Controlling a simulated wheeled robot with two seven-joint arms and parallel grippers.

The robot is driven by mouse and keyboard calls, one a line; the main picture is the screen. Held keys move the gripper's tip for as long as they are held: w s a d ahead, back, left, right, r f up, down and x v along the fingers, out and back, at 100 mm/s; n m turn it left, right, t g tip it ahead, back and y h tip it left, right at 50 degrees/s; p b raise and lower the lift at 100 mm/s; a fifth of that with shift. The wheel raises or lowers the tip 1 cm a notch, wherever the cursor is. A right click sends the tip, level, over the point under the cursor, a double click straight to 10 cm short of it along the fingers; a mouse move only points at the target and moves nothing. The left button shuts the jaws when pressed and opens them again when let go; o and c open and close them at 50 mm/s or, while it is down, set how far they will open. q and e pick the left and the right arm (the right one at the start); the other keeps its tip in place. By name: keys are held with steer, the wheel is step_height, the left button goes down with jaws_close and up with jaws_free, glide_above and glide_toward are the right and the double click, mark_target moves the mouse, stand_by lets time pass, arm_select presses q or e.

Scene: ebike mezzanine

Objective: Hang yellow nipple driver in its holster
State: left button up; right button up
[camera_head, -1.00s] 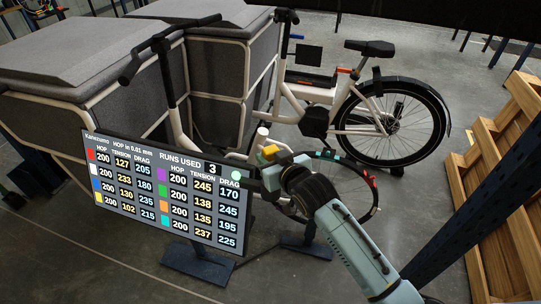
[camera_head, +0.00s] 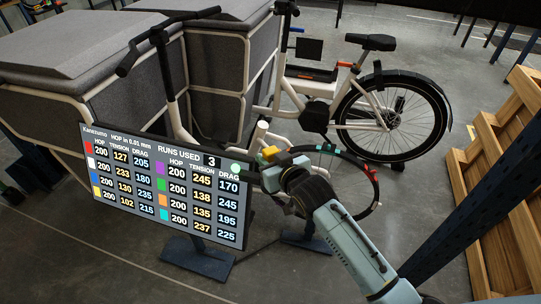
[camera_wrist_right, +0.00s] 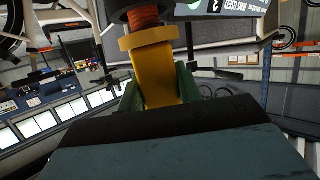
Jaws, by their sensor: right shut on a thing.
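My right gripper (camera_head: 272,168) is near the middle of the head view, beside the right edge of the display board. It is shut on the yellow nipple driver (camera_wrist_right: 157,75), which stands between its green fingers in the right wrist view. The driver also shows as a small yellow patch in the head view (camera_head: 269,153). At its far end, a wider yellow collar meets a dark round part with an orange band (camera_wrist_right: 146,17); I cannot tell whether they touch. I cannot make out the holster for certain. My left gripper is not in view.
A display board (camera_head: 160,185) with coloured rows stands at the left. A spoked wheel (camera_head: 365,205) with coloured marks is just behind my right gripper. A white bike (camera_head: 345,110) stands behind, and wooden crates (camera_head: 500,190) are at the right. Some grey floor is clear.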

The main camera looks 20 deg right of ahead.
steer(key=shift+f, duration=0.55)
steer(key=o, duration=1.2)
steer(key=shift+o, duration=0.3)
steer(key=shift+f, duration=0.1)
